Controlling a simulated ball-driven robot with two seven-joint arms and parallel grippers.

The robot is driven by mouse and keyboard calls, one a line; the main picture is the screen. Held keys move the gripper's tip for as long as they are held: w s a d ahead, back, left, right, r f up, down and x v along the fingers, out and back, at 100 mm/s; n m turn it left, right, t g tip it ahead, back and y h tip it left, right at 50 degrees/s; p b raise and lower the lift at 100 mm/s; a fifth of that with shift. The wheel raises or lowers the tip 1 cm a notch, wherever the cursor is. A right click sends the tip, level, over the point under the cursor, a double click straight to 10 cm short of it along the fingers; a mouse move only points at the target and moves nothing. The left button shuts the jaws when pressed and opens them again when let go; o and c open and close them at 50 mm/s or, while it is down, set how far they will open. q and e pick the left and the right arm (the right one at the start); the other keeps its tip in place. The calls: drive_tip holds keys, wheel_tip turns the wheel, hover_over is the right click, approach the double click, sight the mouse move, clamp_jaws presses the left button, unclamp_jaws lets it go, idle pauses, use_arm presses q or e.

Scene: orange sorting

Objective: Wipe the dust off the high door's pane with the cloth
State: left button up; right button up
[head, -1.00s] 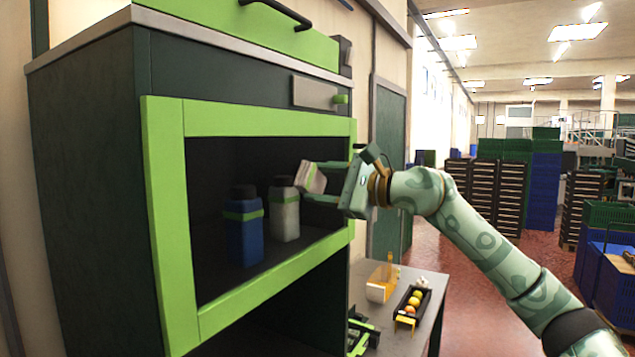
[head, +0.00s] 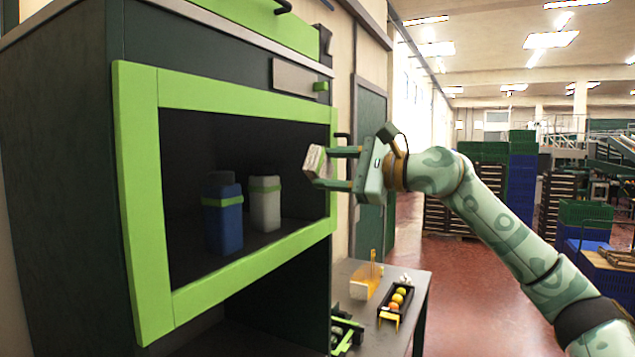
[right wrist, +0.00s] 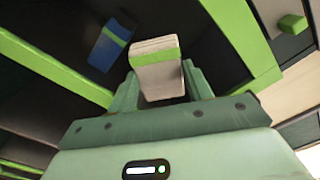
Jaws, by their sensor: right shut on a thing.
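The high door (head: 140,200) has a bright green frame around a dark see-through pane (head: 185,150) and looks closed. I cannot make out dust on it. My right gripper (head: 325,165) is shut on a folded pale cloth (head: 315,161), in front of the door's right frame bar. The cloth also shows between the fingers in the right wrist view (right wrist: 158,80), with layered edges and a green band. I cannot tell whether it touches the door. A blue bottle (head: 224,220) and a pale bottle (head: 264,205) stand behind the pane. My left gripper is out of view.
A green drawer front (head: 265,22) is above the door. Crate stacks (head: 522,170) stand far behind; red floor between is clear.

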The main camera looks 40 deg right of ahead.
drive_tip(key=shift+s+d+f, duration=0.1)
drive_tip(key=shift+s, duration=0.15)
drive_tip(key=shift+s+d+b, duration=0.25)
drive_tip(key=shift+s+b, duration=0.3)
drive_tip(key=shift+b, duration=0.15)
drive_tip(key=shift+b+v, duration=0.7)
drive_tip(key=shift+v, duration=0.1)
drive_tip(key=shift+s, duration=0.15)
